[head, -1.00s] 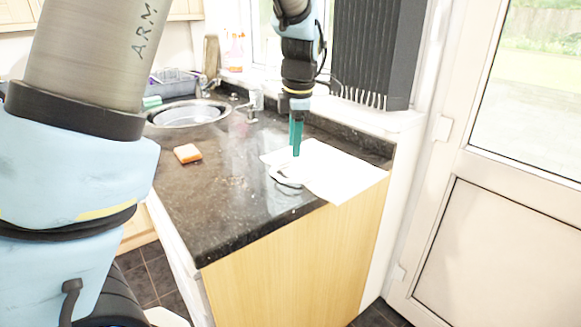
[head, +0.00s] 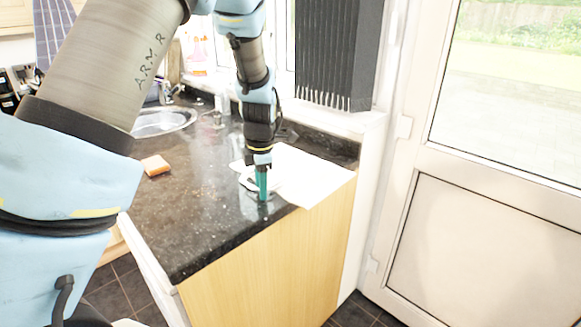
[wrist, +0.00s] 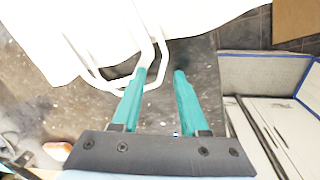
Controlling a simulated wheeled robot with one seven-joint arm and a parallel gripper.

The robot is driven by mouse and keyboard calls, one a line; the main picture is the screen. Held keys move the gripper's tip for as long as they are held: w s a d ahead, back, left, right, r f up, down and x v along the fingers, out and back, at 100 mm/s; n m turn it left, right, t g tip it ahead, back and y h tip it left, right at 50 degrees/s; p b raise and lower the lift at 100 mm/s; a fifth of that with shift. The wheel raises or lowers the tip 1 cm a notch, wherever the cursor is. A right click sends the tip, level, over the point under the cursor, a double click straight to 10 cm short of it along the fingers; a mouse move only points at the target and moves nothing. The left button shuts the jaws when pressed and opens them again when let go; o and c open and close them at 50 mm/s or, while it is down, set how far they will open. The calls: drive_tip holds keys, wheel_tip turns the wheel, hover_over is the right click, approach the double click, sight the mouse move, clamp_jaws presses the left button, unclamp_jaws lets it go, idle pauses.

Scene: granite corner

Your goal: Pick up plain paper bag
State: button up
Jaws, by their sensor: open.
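The plain paper bag (head: 308,176) is white and lies flat on the dark granite counter, near its right end. In the wrist view the bag (wrist: 95,28) fills the top left, and its looped handles (wrist: 160,62) extend toward my fingers. My gripper (head: 263,196) points down at the handle side of the bag, close to the counter's front edge. In the wrist view its two teal fingers (wrist: 160,78) are apart. The left fingertip overlaps the handle loop in the picture; I cannot tell whether they touch. The arm hides part of the handles in the head view.
An orange sponge (head: 155,165) lies on the counter (head: 195,215) to the left. Behind it are a round sink (head: 160,122) and a tap (head: 222,105). A wall with a window ledge runs behind the bag. A white door (head: 470,200) stands at the right.

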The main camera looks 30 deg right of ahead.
clamp_jaws()
idle(0.3)
idle(0.4)
